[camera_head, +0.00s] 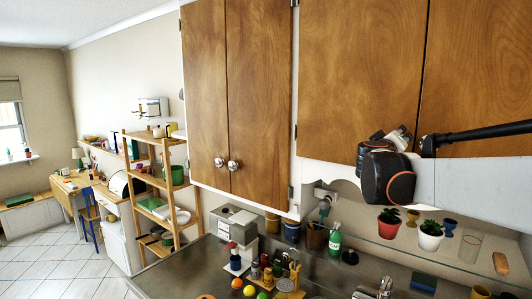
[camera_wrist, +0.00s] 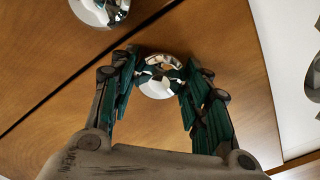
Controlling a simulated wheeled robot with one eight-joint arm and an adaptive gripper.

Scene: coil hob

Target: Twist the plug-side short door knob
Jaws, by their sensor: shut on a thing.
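In the wrist view, my gripper (camera_wrist: 160,77) has its green-padded fingers closed on either side of a round, shiny metal knob (camera_wrist: 158,88) on a brown wooden door (camera_wrist: 200,25). A second shiny knob (camera_wrist: 100,9) is at the top left, across a dark gap between two doors. In the head view, the short doors (camera_head: 360,70) are at the upper right. My arm crosses in front of their lower edge and hides their knobs. The plug (camera_head: 324,193) is on the wall below and left of my arm.
Longer doors with two knobs (camera_head: 234,166) hang to the left. A glass shelf (camera_head: 455,262) below my arm holds a red pot (camera_head: 389,225) and a white pot (camera_head: 430,238).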

